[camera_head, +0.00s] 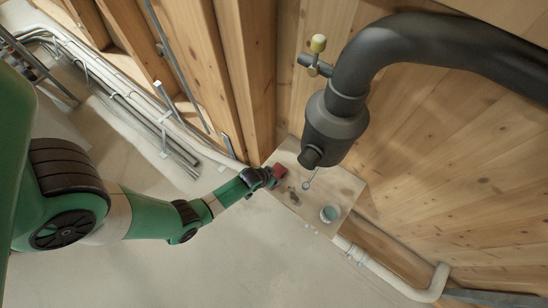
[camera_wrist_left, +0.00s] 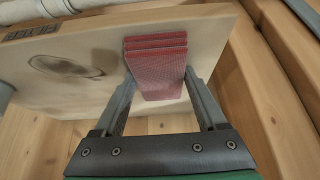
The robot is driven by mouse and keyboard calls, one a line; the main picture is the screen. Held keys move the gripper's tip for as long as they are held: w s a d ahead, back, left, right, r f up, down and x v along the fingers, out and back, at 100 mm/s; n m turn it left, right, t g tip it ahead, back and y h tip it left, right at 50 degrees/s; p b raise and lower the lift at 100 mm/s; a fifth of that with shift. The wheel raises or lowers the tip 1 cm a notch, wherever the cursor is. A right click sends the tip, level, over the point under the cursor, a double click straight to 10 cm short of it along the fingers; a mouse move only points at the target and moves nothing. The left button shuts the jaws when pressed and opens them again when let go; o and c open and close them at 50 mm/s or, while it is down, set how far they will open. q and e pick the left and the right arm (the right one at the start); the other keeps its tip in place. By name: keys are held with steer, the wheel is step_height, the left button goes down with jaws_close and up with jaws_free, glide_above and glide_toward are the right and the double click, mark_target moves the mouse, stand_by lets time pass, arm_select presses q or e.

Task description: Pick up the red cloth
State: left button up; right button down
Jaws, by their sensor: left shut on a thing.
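The red cloth (camera_head: 279,171) is a small folded red piece at the left corner of a wooden board, in the head view. In the left wrist view the cloth (camera_wrist_left: 157,68) shows as stacked red layers between the two fingers. My left gripper (camera_head: 271,175) is shut on the cloth; it also shows in the left wrist view (camera_wrist_left: 158,88), with a finger on each side of the cloth. I cannot tell whether the cloth touches the board. My right gripper is not in view.
A large dark pipe with a wide end (camera_head: 335,125) hangs over the board. Wooden walls (camera_head: 430,130) stand behind, and white pipes (camera_head: 385,280) run below.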

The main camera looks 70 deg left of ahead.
arm_select(q)
step_height(320, 180, up, 5)
steer(key=p, duration=0.3)
steer(key=shift+f, duration=0.15)
steer(key=s+d+r+p, duration=0.8)
steer(key=s+d, duration=0.1)
steer(key=d, duration=0.1)
steer(key=shift+s+d+r+p, duration=0.15)
steer(key=shift+s+r+p, duration=0.15)
steer(key=shift+r, duration=0.1)
steer(key=o, duration=0.8)
steer(key=c, duration=0.6)
steer(key=shift+c, duration=0.2)
